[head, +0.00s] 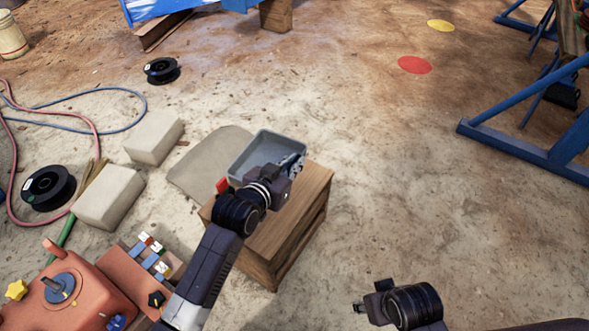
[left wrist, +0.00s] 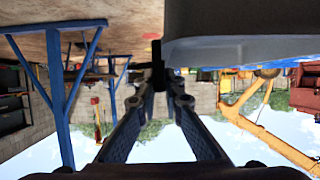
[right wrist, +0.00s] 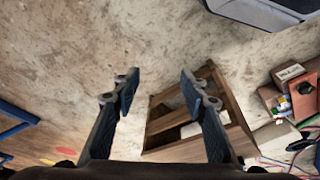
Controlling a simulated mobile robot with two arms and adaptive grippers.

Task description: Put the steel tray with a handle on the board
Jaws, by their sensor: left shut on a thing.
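The grey steel tray (head: 240,158) is open-topped and looks empty. A flat grey-beige sheet (head: 195,170), perhaps the board, lies on the ground behind and left of the tray. My right gripper (head: 362,298) is open and empty at the lower right; its fingers show apart (right wrist: 158,92).
Pale blocks (head: 110,195), cable reels (head: 48,186) and hoses lie left. An orange machine (head: 90,290) is front left.

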